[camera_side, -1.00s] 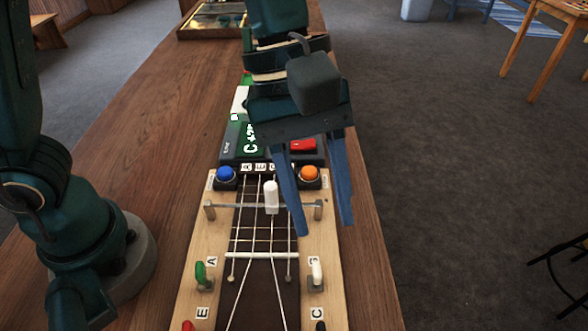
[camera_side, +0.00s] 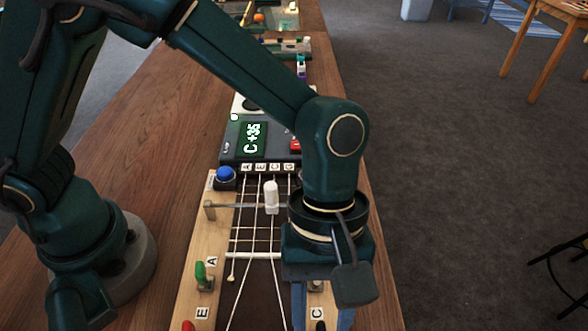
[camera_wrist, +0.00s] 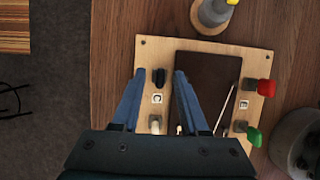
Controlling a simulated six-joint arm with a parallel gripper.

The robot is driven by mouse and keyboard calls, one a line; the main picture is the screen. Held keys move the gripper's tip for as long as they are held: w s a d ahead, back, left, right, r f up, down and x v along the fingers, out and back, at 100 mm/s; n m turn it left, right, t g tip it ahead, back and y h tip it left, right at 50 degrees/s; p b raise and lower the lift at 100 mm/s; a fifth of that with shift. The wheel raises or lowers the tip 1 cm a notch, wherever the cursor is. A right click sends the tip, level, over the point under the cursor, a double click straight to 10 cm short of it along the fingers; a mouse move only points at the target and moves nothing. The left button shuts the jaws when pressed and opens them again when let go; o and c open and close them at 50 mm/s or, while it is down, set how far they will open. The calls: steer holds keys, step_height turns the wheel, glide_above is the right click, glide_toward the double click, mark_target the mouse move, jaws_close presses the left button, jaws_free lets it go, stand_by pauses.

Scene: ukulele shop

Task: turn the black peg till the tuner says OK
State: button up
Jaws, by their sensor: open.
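The black peg (camera_side: 320,326) is beside the C label at the bottom edge of the side view, mostly out of frame. In the wrist view the black peg (camera_wrist: 158,77) shows between the fingertips, with a gap on each side. My gripper (camera_wrist: 160,73) is open and points down over that side of the headstock; its fingers (camera_side: 321,318) also show in the side view.
A white peg (camera_side: 316,284) is close beside my fingers. The green peg (camera_side: 200,273) and red peg (camera_side: 188,326) are on the opposite side. A rail with a white slider (camera_side: 271,196) crosses the strings; a blue button (camera_side: 226,174) is beyond.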

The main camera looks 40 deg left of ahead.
jaws_close()
steer(key=shift+m, duration=0.3)
steer(key=m+y, duration=0.1)
steer(key=m, duration=0.2)
steer(key=shift+w+d+g, duration=0.1)
steer(key=shift+d+g, duration=0.05)
steer(key=shift+g, duration=0.25)
steer(key=shift+m+y, duration=1)
steer(key=shift+m, duration=1.5)
